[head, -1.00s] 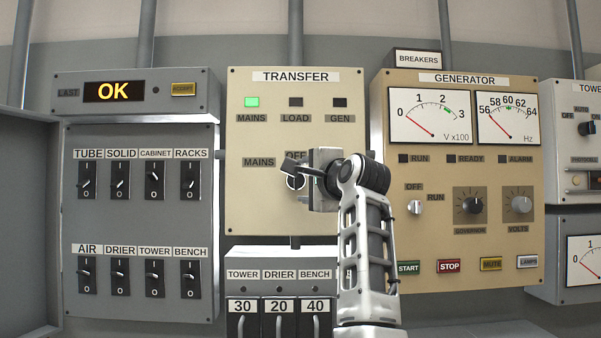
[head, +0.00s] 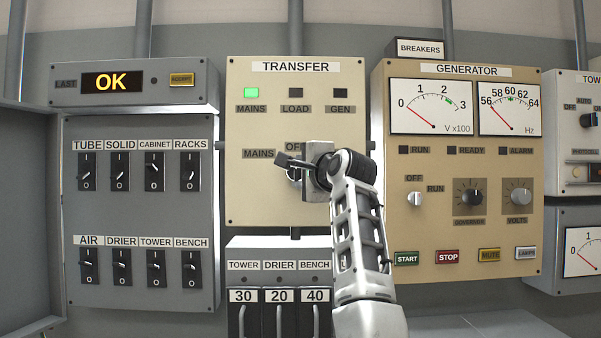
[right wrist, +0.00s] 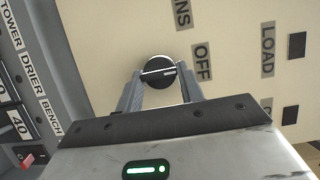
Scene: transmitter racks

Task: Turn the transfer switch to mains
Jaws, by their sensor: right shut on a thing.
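The transfer switch is a round black knob with a white pointer line; it shows in the right wrist view (right wrist: 158,72). Its line points roughly toward the OFF label (right wrist: 202,62). The knob sits on the beige TRANSFER panel (head: 255,205), below the MAINS, LOAD and GEN lamps. The MAINS lamp (head: 251,92) is lit green; the other two are dark. My right gripper (head: 291,167) is at the knob, its fingers shut on either side of it. In the head view the gripper hides most of the knob and part of the OFF label. My left gripper is not in view.
A grey switch panel (head: 140,215) stands to the left, with a display reading OK (head: 112,82) above it. The generator panel (head: 455,225) is close on the right. A breaker box (head: 278,250) lies just below the transfer panel.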

